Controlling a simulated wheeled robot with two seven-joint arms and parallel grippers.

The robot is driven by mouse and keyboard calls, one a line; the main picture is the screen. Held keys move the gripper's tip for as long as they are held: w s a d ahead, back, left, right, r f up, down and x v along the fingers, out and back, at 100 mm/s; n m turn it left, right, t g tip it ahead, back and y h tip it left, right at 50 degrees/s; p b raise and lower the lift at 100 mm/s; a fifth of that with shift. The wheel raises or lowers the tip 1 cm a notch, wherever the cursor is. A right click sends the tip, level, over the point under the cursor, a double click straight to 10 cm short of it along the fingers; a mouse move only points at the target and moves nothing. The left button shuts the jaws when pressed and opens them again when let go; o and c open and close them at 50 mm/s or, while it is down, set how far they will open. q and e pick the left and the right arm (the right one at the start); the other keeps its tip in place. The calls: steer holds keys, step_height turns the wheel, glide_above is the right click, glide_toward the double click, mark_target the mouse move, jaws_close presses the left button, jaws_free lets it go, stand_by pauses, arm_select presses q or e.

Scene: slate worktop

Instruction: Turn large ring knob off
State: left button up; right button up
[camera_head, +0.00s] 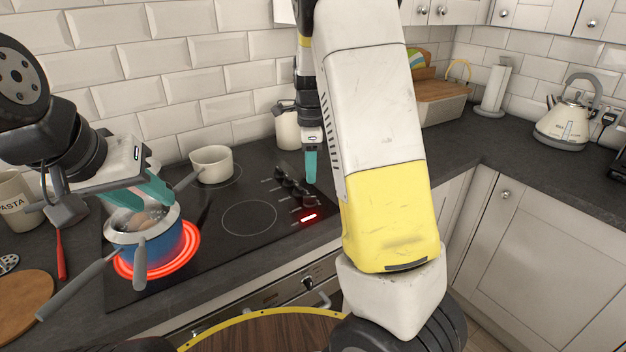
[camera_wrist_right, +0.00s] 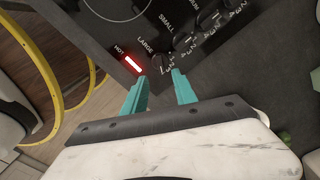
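The hob's knobs (camera_head: 290,185) stand in a row on the right side of the black glass. In the right wrist view the knob by the LARGE label (camera_wrist_right: 160,64) lies at the tips of my right gripper (camera_wrist_right: 161,80). Its teal fingers are apart, one tip on each side of the knob; contact cannot be told. In the head view my right gripper (camera_head: 311,166) points down near the knobs. The large ring (camera_head: 192,250) glows red under a blue pot (camera_head: 160,252). My left gripper (camera_head: 145,190) is over the pot; its finger gap is unclear.
The red HOT light (camera_wrist_right: 132,63) is lit beside the LARGE label. A cream pot (camera_head: 211,165) stands at the hob's back. The blue pot's handle (camera_head: 70,290) sticks out over the front. A kettle (camera_head: 565,125) stands far right; the right worktop has free room.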

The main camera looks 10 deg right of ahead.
mark_target(311, 197)
steer(key=shift+d+f, duration=0.1)
steer(key=shift+f, duration=0.3)
step_height(311, 197, down, 7)
steer(key=shift+f, duration=0.1)
jaws_close()
